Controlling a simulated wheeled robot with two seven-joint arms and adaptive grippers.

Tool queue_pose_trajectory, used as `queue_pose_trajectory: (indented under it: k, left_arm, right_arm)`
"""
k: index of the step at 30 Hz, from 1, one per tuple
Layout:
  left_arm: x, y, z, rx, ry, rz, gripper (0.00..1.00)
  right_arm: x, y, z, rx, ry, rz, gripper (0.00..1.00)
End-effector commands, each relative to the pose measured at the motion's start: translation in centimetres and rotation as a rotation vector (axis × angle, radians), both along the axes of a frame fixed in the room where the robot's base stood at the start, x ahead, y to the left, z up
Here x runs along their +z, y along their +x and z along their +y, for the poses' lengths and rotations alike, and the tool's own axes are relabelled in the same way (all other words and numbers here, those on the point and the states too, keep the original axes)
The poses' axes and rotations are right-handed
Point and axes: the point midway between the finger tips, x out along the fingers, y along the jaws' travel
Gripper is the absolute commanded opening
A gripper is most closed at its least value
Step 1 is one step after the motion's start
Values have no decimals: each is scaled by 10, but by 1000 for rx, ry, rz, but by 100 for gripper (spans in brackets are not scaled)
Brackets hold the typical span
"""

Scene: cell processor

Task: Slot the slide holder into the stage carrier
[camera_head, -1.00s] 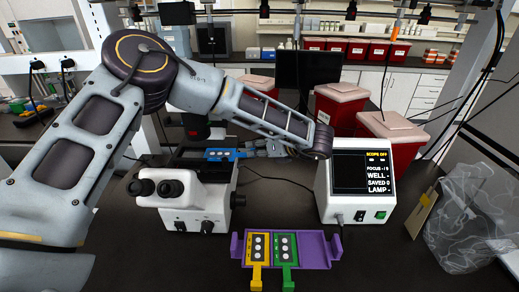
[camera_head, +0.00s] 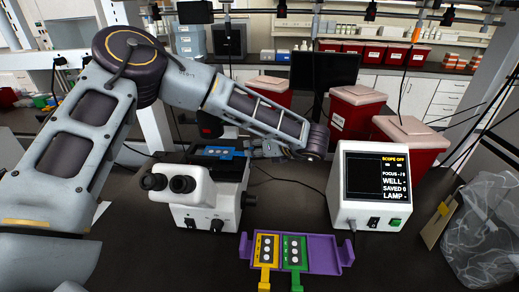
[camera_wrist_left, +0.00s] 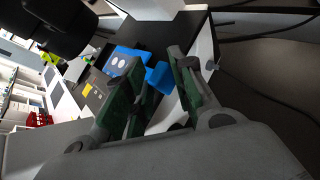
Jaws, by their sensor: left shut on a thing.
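The blue slide holder (camera_head: 217,152) with white round wells is at the microscope's stage. It also shows in the wrist view (camera_wrist_left: 122,60), where its blue handle lies between my fingers. My left gripper (camera_head: 254,150) reaches in from the right of the stage and is shut on that handle; its green-padded fingers also show in the wrist view (camera_wrist_left: 158,66). The dark stage carrier (camera_head: 204,163) is beneath and beside the holder, partly hidden. I cannot tell whether the holder is seated in it. My right gripper is out of view.
The white microscope (camera_head: 200,200) stands on the dark bench. A purple rack (camera_head: 325,255) in front holds a yellow holder (camera_head: 265,250) and a green holder (camera_head: 294,250). A white control box (camera_head: 372,190) reading SCOPE OFF stands right. A clear bag (camera_head: 480,225) lies far right.

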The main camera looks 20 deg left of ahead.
Motion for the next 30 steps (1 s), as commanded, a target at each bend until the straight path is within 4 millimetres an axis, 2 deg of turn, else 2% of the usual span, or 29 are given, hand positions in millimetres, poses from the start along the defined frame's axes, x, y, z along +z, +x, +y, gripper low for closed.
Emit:
queue_pose_trajectory:
  k: [18, 30]
  left_arm:
    - [-1, -8, 28, 2, 0, 1, 0]
    - [-1, -9, 29, 1, 0, 2, 0]
  right_arm:
    - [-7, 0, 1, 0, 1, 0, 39]
    - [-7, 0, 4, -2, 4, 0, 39]
